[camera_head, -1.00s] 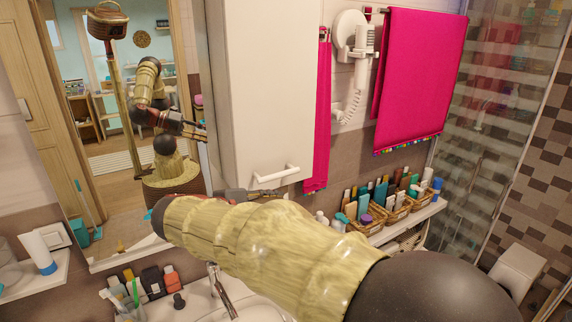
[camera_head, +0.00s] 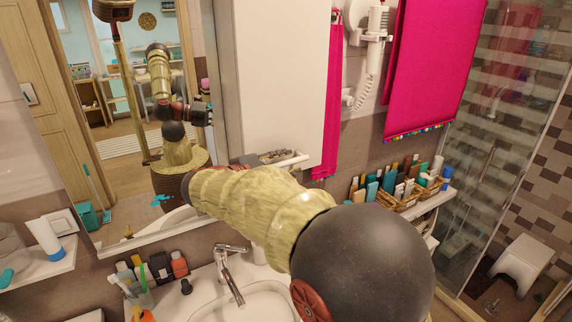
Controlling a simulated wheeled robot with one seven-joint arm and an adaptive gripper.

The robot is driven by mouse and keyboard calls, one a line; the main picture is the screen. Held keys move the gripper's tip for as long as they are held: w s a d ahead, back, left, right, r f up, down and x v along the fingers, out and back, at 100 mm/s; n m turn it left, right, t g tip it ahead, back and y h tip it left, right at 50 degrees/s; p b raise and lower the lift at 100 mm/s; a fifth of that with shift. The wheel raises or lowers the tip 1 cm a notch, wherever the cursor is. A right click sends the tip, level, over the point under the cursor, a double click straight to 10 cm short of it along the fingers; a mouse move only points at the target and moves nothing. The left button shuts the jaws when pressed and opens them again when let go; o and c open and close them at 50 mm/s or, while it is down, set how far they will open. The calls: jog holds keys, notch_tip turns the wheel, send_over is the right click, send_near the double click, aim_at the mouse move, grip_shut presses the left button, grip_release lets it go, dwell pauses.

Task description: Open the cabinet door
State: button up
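The white cabinet (camera_head: 276,75) hangs on the wall at the top centre, beside the mirror. Its door looks shut. The door's white bar handle (camera_head: 293,160) is at the lower edge, partly hidden by my gripper. My gripper (camera_head: 276,155) is at the handle, beyond the end of my pale-yellow arm. It looks close to or against the handle, but I cannot tell whether it touches. The fingers are small and partly hidden, so their opening is unclear. My arm and gripper also show reflected in the mirror.
The mirror (camera_head: 125,236) is left of the cabinet. Below are a sink (camera_head: 262,302) with a faucet (camera_head: 228,275) and several bottles (camera_head: 160,267). Pink towels (camera_head: 430,70), a hair dryer (camera_head: 372,25) and a shelf with baskets (camera_head: 400,203) are to the right.

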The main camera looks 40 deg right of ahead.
jog(key=c, duration=0.3)
grip_shut()
dwell(0.7)
